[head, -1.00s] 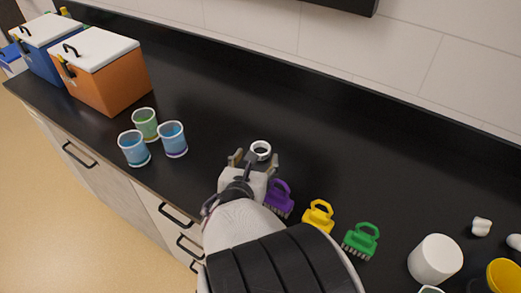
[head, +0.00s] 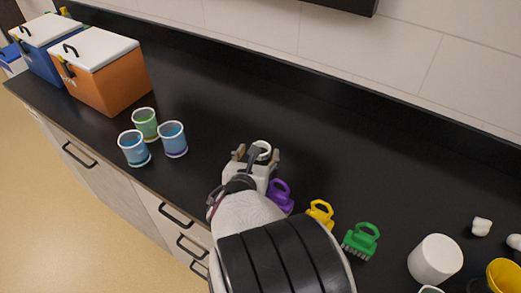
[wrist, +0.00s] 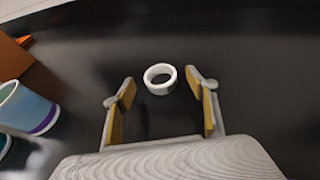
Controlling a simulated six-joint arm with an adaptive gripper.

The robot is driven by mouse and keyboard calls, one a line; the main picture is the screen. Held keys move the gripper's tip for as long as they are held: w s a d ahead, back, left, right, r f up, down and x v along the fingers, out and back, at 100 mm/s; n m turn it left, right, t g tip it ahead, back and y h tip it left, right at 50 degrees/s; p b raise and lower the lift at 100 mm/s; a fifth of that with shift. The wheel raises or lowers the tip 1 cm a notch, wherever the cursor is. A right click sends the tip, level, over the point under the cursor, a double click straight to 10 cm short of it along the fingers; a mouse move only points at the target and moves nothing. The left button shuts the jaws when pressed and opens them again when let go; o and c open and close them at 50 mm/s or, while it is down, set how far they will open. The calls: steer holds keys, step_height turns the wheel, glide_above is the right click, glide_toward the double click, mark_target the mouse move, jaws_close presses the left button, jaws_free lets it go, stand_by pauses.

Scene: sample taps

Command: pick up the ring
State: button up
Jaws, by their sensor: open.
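The white ring (wrist: 151,84) lies on the black counter, just beyond and between my fingertips in the wrist view. In the head view the ring (head: 266,145) is partly hidden behind my gripper (head: 256,156). My gripper (wrist: 160,92) is open and empty, with its two yellow-padded fingers on either side of the space in front of the ring. I cannot tell the exact height of the fingertips above the counter.
Several cups (head: 172,139) stand to the left. Purple (head: 281,196), yellow (head: 321,213) and green (head: 361,240) brushes lie to the right of my gripper. A white cylinder (head: 435,260) stands further right. An orange cooler (head: 112,80) is at the far left. The counter behind the ring is clear.

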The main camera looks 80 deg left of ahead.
mark_target(262, 144)
steer(key=shift+f+x, duration=0.25)
steer(key=shift+x, duration=1.6)
steer(key=shift+s+r, duration=0.1)
steer(key=shift+s, duration=0.05)
steer(key=c, duration=1)
steer(key=shift+r, duration=0.1)
step_height(262, 144, up, 10)
